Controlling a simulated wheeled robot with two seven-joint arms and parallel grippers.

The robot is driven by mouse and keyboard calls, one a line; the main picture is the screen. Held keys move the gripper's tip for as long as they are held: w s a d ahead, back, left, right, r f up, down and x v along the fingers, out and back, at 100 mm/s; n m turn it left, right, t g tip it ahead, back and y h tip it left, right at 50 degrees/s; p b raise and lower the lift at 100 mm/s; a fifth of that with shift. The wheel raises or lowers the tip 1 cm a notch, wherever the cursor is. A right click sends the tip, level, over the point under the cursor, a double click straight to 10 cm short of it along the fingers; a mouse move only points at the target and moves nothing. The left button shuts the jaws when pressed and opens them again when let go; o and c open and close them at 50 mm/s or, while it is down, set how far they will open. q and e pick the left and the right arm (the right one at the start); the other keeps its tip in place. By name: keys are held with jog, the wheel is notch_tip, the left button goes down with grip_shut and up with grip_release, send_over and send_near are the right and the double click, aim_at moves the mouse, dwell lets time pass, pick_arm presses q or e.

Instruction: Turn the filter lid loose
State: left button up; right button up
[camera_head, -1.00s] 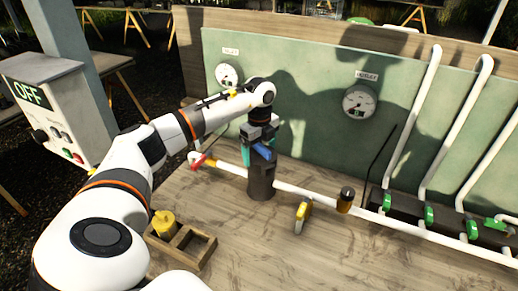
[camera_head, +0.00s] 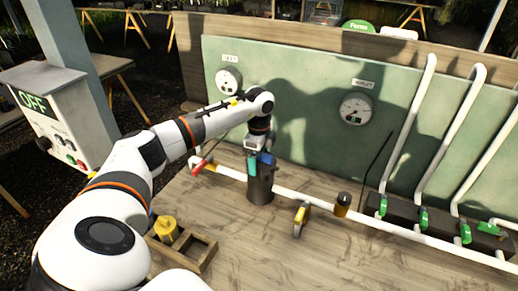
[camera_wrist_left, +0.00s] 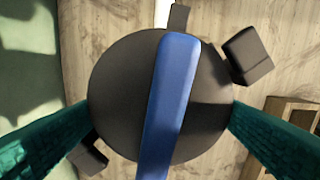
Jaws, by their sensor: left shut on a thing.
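The dark round filter housing (camera_head: 260,187) stands upright on the bench in the white pipe line. In the left wrist view its dark round lid (camera_wrist_left: 120,85) carries a blue bar (camera_wrist_left: 172,95) across the top. My left gripper (camera_wrist_left: 160,107) has its teal fingers on opposite sides of the lid, shut on its rim. In the head view the left gripper (camera_head: 256,166) points down over the housing and hides much of the lid. The right gripper is not in view.
A red-handled valve (camera_head: 202,164) is left of the filter; a yellow-handled valve (camera_head: 301,217) and a brass-coloured fitting (camera_head: 342,204) are right. A wooden tray (camera_head: 207,252) with a yellow piece (camera_head: 166,229) lies in front. Two gauges hang behind. The front right bench is clear.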

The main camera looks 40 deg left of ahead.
pick_arm(q)
jog(key=o, duration=0.9)
jog(key=shift+c, duration=0.2)
jog(key=shift+a+r, duration=0.1)
jog(key=shift+r, duration=0.4)
notch_tip(320, 180, up, 11)
jog(key=shift+s+b, duration=0.1)
jog(key=shift+b, duration=1.15)
jog(key=shift+f, duration=0.1)
